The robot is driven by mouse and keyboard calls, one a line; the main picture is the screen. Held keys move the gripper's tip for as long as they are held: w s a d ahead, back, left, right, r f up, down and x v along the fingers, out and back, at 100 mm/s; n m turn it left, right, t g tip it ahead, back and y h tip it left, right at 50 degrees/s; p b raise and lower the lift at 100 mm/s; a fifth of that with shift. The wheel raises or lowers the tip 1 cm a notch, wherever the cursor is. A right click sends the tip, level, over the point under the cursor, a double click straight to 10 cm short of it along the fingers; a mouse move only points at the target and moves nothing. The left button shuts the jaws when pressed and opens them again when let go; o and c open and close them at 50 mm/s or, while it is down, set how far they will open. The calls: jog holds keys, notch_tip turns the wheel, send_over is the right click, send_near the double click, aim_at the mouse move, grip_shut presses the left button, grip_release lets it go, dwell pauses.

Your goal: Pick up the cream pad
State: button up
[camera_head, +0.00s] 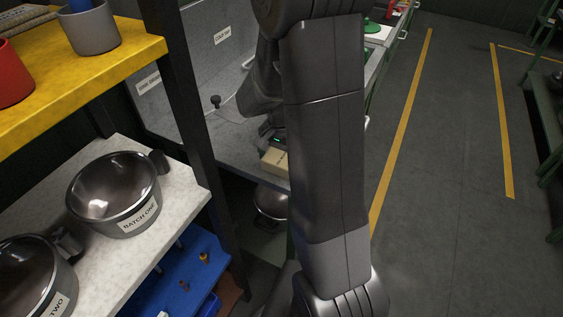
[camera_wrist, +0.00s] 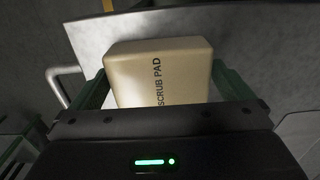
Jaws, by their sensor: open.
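The cream pad (camera_wrist: 157,72), a block printed "SCRUB PAD", fills the middle of the wrist view. In the head view the cream pad (camera_head: 274,162) sits by the front edge of the grey sink unit, partly hidden by my arm. My gripper (camera_wrist: 165,84) is open, with a dark green finger on each side of the pad. Small gaps seem to show beside it, but I cannot tell whether either finger touches it. In the head view my gripper (camera_head: 272,140) is just above and behind the pad, mostly hidden.
A black post (camera_head: 186,110) stands left of the sink unit (camera_head: 237,158). A shelf (camera_head: 178,197) holds two steel pots, one labelled "BATCH ONE" (camera_head: 115,192). A yellow shelf (camera_head: 135,42) is above. Another steel pot (camera_head: 270,207) is below the pad. The floor at right (camera_head: 455,130) is clear.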

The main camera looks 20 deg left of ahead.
aim_at(281, 158)
jog(key=shift+f, duration=0.1)
jog(key=c, duration=0.7)
notch_tip(281, 158, up, 10)
jog(key=shift+r, duration=0.1)
